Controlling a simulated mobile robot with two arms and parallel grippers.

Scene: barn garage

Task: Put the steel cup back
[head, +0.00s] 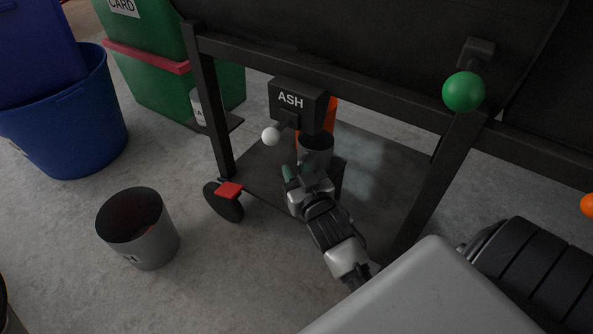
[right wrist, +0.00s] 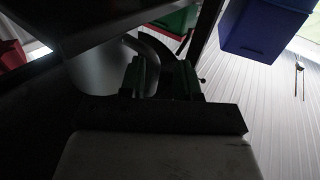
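The steel cup (head: 315,150) stands upright on the dark low shelf, under the box marked ASH, in the head view. In the right wrist view the cup's wall (right wrist: 92,72) fills the upper left and its curved handle shows beside the fingers. My right gripper (head: 299,174) is at the cup's near side. In the wrist view its fingers (right wrist: 163,78) stand a little apart at the handle. Dark shade hides whether they press on it. My left gripper is not in view.
The ASH box (head: 299,102) and a white knob (head: 271,136) are close above the gripper. An orange object (head: 330,114) is behind the cup. Frame legs flank the shelf (head: 262,168). A grey bin (head: 139,228) and blue tub (head: 70,125) stand left on the floor.

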